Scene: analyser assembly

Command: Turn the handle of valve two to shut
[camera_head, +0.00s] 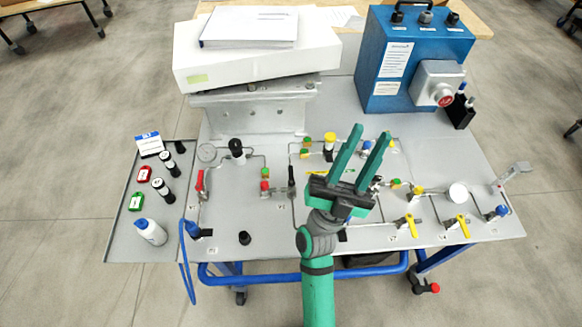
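My gripper (370,137) is held over the middle of the panel, its two green fingers apart with nothing between them. Several valve handles are in view, and I cannot read any label saying which is valve two. A red handle (200,183) stands at the left and a black handle (291,178) near the middle. Two yellow handles, one nearer the middle (411,224) and one farther right (462,225), lie at the front right. All these handles are apart from my gripper. My gripper and arm hide part of the pipework behind them.
A blue box with a red button (398,60) stands at the back right. A white box (255,62) with a binder on it rests on a grey stand at the back left. A side tray (128,226) holds a bottle and small parts. A blue hose (183,262) hangs at the left edge.

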